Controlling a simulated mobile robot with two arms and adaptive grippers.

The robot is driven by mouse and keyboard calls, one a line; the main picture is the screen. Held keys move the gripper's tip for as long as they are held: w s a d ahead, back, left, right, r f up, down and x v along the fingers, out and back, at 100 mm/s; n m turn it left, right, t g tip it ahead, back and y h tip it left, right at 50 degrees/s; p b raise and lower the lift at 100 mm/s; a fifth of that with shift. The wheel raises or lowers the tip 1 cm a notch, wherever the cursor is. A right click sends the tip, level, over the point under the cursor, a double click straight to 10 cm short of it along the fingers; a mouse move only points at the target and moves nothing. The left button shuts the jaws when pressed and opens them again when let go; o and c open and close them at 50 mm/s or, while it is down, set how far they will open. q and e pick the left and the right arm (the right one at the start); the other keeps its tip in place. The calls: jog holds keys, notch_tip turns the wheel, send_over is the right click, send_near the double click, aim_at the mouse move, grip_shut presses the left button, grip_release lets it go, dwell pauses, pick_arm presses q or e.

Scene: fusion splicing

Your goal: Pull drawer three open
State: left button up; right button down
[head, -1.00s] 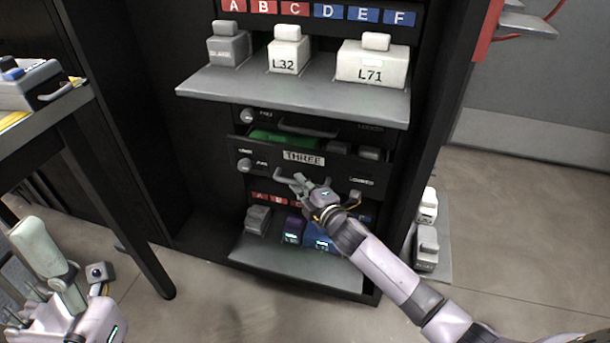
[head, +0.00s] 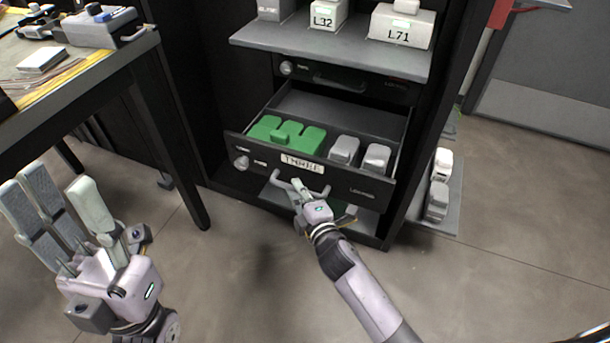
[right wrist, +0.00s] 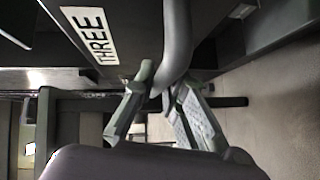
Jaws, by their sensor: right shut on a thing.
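The black drawer labelled THREE (head: 350,184) stands pulled well out of the cabinet in the head view. Several green blocks (head: 287,133) and two grey blocks (head: 360,153) lie inside it. My right gripper (head: 302,192) is shut on the grey bar handle (head: 283,184) under the label. The right wrist view also shows the handle (right wrist: 177,45) between the fingers (right wrist: 155,88), beside the THREE label (right wrist: 91,35). My left gripper (head: 72,205) is raised at the lower left, fingers spread and empty, away from the cabinet.
Another closed drawer (head: 375,88) sits above, under a grey shelf (head: 330,55) with labelled blocks. A table (head: 95,75) with devices stands at the left, its leg near my left gripper. White blocks (head: 441,165) stand on a low shelf at the right. Floor in front is open.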

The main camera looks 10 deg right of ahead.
jog(key=shift+s+a, duration=0.35)
jog(key=shift+s, duration=0.2)
jog(key=c, duration=1.6)
grip_release()
jog(key=shift+c, duration=0.2)
jog(key=v, duration=1.2)
